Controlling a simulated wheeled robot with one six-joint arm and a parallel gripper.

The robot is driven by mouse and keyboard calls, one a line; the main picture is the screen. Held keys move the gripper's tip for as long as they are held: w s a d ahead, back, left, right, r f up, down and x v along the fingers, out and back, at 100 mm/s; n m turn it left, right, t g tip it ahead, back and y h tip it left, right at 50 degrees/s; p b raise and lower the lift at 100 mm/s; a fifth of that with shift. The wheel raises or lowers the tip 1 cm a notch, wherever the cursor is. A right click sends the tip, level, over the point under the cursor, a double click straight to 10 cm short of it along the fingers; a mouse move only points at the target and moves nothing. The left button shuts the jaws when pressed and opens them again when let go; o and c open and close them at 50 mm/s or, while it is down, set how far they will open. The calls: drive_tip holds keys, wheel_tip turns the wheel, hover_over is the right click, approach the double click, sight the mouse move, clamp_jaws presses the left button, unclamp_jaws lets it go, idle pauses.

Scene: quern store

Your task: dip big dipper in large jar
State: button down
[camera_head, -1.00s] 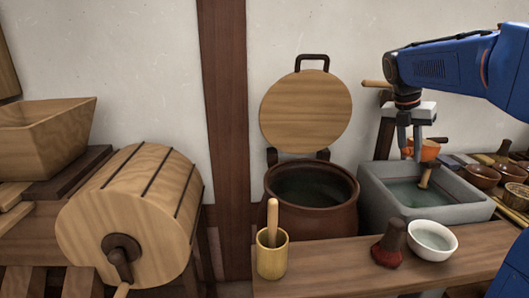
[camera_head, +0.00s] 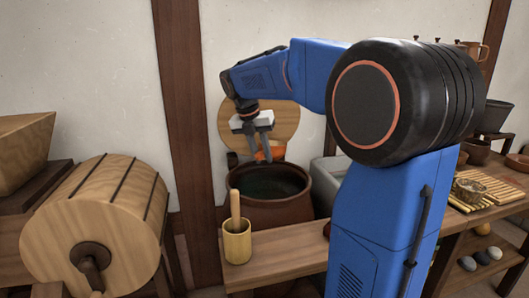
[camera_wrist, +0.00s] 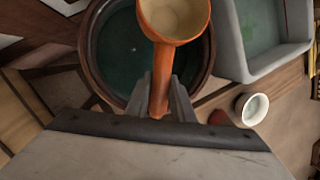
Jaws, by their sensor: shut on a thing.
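The big dipper (camera_head: 277,152) is orange, with a round cup and a straight handle. My gripper (camera_head: 262,158) is shut on its handle. The dipper hangs over the back part of the large jar (camera_head: 262,212), a brown round pot holding dark green liquid. In the wrist view the dipper's cup (camera_wrist: 172,14) is at the top centre, across the jar's mouth (camera_wrist: 97,62), and looks empty inside. The dipper appears above the liquid, not in it. My fingers (camera_wrist: 160,86) hold the handle on both sides.
The jar's round wooden lid (camera_head: 287,118) stands raised behind it. A grey stone basin (camera_wrist: 236,50) of water is right of the jar. A wooden cup (camera_head: 237,246) with a stick is in front. A white bowl (camera_wrist: 252,108) stands near the basin.

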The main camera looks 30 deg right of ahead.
wheel_tip(320, 180, down, 14)
drive_tip(key=shift+d+f, duration=0.15)
drive_tip(key=shift+f, duration=0.05)
idle(2.9)
drive_tip(key=shift+f, duration=0.3)
idle(1.4)
drive_tip(key=shift+r, duration=0.1)
idle(2.2)
